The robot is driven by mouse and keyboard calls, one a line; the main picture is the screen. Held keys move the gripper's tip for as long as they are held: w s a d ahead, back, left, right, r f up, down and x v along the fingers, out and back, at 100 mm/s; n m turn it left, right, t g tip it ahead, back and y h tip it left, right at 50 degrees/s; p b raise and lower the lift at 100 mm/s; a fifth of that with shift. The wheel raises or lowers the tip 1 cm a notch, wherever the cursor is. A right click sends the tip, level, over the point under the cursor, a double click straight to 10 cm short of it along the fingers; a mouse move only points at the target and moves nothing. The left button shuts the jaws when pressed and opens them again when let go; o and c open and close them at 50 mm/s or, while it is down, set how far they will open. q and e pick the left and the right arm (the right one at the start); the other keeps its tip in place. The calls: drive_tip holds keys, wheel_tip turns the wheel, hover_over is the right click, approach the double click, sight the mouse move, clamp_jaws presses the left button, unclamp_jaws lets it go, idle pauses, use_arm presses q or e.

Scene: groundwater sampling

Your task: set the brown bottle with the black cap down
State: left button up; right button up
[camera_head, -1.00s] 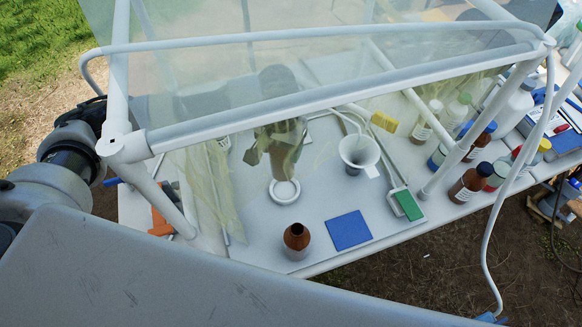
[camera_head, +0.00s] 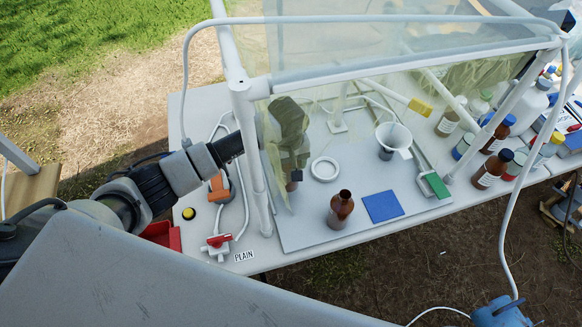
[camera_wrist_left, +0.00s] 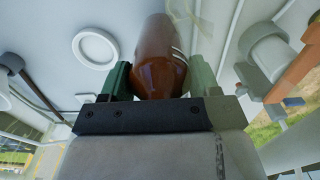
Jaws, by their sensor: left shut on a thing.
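My left gripper (camera_head: 289,165) is behind the clear plastic curtain inside the frame, to the left of a white ring (camera_head: 325,169) on the tray. In the left wrist view its green-sided fingers (camera_wrist_left: 158,82) are shut on a brown bottle (camera_wrist_left: 160,58). No black cap shows on the held bottle in that view. In the head view only a small brown part of it (camera_head: 291,186) shows below the gripper; I cannot tell whether it touches the tray. My right gripper is not in view.
An open brown bottle (camera_head: 340,211) stands beside a blue pad (camera_head: 383,206). A white funnel (camera_head: 394,137) stands behind it. Several bottles, one brown with a black cap (camera_head: 493,170), stand at the right. White frame posts (camera_head: 254,150) and a red-handled valve (camera_head: 219,241) are near my arm.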

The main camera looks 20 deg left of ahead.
use_arm(q)
drive_tip(key=f, duration=0.3)
drive_tip(key=shift+s, duration=0.2)
drive_tip(key=shift+f, duration=0.25)
drive_tip(key=o, duration=0.7)
drive_tip(key=shift+a+f, duration=0.1)
drive_tip(key=o, duration=0.5)
drive_tip(key=shift+c, duration=0.2)
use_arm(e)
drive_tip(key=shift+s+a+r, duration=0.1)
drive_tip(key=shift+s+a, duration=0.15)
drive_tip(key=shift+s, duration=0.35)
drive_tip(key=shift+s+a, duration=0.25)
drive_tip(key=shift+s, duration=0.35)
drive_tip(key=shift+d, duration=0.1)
